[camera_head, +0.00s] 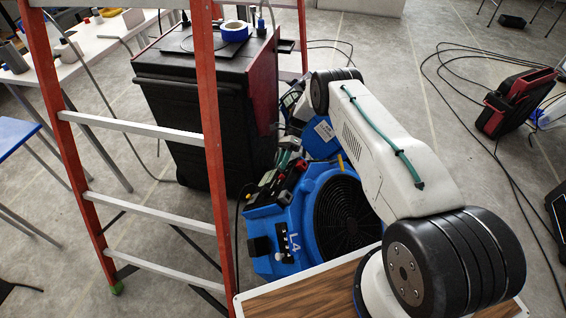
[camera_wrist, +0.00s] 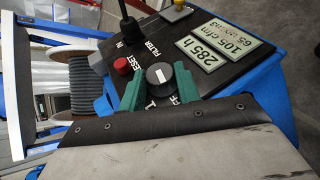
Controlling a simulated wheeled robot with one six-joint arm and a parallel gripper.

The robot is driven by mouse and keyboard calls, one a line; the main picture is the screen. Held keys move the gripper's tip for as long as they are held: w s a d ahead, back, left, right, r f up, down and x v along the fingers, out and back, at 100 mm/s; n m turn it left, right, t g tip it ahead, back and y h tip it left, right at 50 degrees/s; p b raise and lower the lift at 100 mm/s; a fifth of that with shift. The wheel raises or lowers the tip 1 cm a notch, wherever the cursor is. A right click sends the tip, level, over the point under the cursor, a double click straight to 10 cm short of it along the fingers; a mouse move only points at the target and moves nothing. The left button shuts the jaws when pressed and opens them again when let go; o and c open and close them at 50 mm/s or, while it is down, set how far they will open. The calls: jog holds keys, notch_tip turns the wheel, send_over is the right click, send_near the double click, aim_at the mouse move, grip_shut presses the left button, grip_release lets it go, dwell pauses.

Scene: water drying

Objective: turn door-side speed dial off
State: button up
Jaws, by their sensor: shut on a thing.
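A black speed dial with a pale pointer line (camera_wrist: 159,75) stands on the dark control panel of a blue machine in the wrist view. My gripper (camera_wrist: 159,84) has its two green fingers on either side of the dial, shut on it. The lower part of the dial and some of the lettering around it are hidden by the fingers and my wrist. In the head view the blue machine marked L4 (camera_head: 268,238) has a round black grille. My gripper (camera_head: 289,150) is small there at its panel, and the dial cannot be made out.
A red ladder (camera_head: 213,130) stands left of the machine. A black bin (camera_head: 195,110) is behind it. Cables cross the floor at right.

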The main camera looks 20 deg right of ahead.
jog(key=shift+f+n+g, duration=0.15)
jog(key=shift+n+g, duration=0.55)
jog(key=shift+g, duration=0.2)
jog(key=shift+a, duration=0.1)
jog(key=o, duration=1)
jog(key=shift+c, duration=0.2)
jog(key=shift+w, duration=0.1)
